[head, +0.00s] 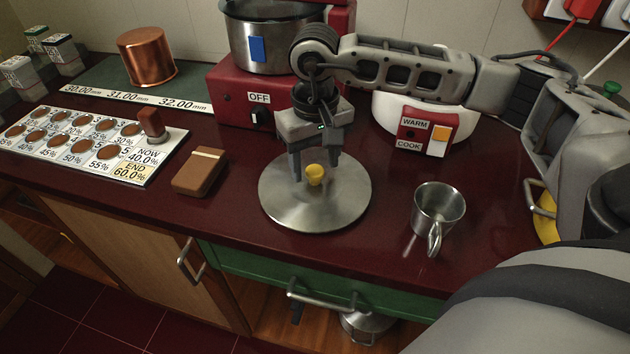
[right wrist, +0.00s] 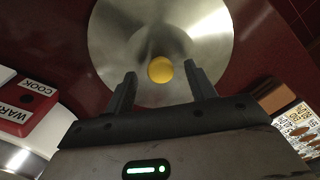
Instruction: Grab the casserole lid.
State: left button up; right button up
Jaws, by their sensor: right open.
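The casserole lid (head: 315,212) is a round steel disc lying flat on the dark red counter, with a yellow knob (head: 315,174) at its middle. In the right wrist view the lid (right wrist: 203,32) fills the upper middle and its knob (right wrist: 160,70) shows between the finger tips. My right gripper (head: 314,177) points down over the lid, open, with one finger on each side of the knob and a gap to each. In the right wrist view its fingers (right wrist: 160,76) hold nothing. My left gripper is not in view.
A steel cup (head: 438,207) stands right of the lid. A brown block (head: 200,171) lies to its left. Behind are a steel pot (head: 270,45) on a red cooker (head: 228,92), a WARM/COOK appliance (head: 426,128) and a copper pot (head: 147,57). The counter's front edge is close.

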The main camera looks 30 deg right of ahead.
jog(key=shift+f, duration=0.45)
grip_shut()
jog(key=shift+r, duration=0.1)
